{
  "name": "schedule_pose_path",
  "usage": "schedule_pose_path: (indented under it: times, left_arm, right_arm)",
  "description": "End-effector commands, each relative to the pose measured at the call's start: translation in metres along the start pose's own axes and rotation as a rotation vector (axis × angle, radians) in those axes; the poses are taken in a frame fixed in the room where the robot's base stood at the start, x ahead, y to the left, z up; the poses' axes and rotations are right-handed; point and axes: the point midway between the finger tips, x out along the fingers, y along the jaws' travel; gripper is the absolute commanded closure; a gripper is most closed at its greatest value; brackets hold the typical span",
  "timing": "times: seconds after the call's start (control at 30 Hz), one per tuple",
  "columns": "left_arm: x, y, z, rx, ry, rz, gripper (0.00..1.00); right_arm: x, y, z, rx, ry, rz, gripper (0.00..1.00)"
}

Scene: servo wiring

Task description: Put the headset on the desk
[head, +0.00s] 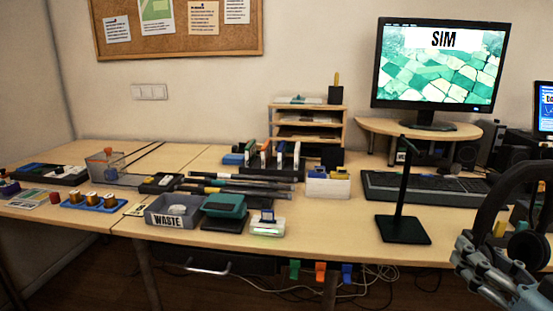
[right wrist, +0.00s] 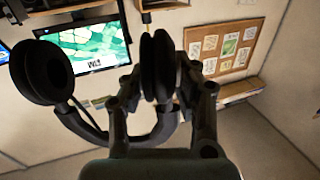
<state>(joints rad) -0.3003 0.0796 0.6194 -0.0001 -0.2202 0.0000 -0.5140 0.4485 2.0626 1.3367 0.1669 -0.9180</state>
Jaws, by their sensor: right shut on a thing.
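The black headset (head: 487,215) is at the right edge of the head view, raised in front of the desk's right end. My right gripper (head: 500,275) is shut on it. In the right wrist view the headset (right wrist: 48,72) spans the left and middle, with one ear cup between the fingers of my right gripper (right wrist: 160,85) and the band curving below. The wooden desk (head: 340,222) runs across the head view. A black headset stand (head: 403,228) stands upright and empty on its front right part. My left gripper is not in view.
A keyboard (head: 425,190) lies behind the stand. A monitor (head: 438,65) stands on a riser at the back. A grey WASTE bin (head: 165,220), a teal box (head: 226,206) and a small white device (head: 267,228) sit left of centre. Bare desk lies left of the stand.

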Motion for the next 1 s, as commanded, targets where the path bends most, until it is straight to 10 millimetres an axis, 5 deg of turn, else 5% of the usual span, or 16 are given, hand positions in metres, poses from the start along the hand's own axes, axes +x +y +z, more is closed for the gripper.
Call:
schedule_pose_path:
  times: [0.3, 0.53, 0.7, 1.0]
  left_arm:
    - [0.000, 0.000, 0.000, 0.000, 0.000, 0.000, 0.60]
    - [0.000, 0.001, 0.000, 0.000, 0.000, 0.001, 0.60]
    - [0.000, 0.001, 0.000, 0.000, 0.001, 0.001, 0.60]
    - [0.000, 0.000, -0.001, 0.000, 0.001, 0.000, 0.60]
  right_arm:
    - [0.009, 0.011, -0.017, -0.002, 0.000, -0.105, 1.00]
    - [0.024, -0.033, -0.049, -0.001, -0.002, -0.238, 1.00]
    - [0.026, -0.045, -0.057, 0.002, -0.005, -0.281, 1.00]
    - [0.025, -0.111, -0.108, 0.001, -0.011, -0.481, 1.00]
